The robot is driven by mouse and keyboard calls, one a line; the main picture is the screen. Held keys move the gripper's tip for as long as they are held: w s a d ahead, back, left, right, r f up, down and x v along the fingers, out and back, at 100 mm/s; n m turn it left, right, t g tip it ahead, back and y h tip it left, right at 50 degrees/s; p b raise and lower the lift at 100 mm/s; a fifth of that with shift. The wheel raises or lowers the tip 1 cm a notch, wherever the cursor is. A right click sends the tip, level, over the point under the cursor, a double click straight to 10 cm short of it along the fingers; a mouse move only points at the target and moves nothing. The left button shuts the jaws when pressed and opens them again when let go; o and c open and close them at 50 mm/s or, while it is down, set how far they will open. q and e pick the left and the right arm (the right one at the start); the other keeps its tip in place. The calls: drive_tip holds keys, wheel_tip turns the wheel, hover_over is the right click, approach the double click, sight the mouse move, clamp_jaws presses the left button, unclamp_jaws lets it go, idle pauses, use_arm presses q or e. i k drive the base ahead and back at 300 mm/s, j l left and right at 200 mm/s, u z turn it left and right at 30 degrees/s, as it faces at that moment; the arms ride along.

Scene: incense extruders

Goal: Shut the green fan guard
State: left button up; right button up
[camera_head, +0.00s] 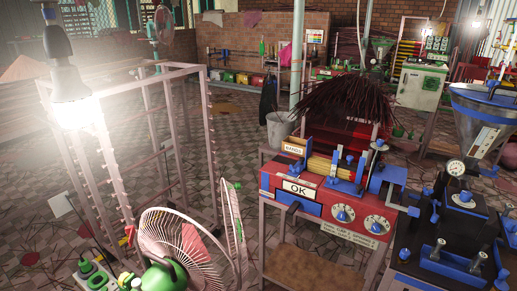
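A fan (166,275) with a green motor body stands at the bottom, left of centre. Its pale wire cage (190,250) faces to the right. The lower part of the guard and any hinge are hard to make out. Neither of my grippers is in view.
A tall metal rack (213,150) with a bright lamp (75,105) stands behind the fan on the left. A red machine (330,205) with blue knobs stands close to the guard's right. A blue-black machine (455,235) with a funnel is at far right. Tiled floor (245,125) lies open behind.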

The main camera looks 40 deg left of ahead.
sight(241, 253)
drive_tip(key=i+l+u, duration=0.1)
drive_tip(key=u, duration=0.3)
drive_tip(key=i+l+u, duration=0.2)
drive_tip(key=u, duration=0.25)
drive_tip(key=i+l+u, duration=0.2)
drive_tip(key=u, duration=0.2)
drive_tip(key=i+l+u, duration=0.1)
drive_tip(key=l+u, duration=0.15)
drive_tip(key=u, duration=0.15)
drive_tip(key=l+u, duration=0.4)
drive_tip(key=i+j, duration=0.05)
drive_tip(key=j, duration=0.05)
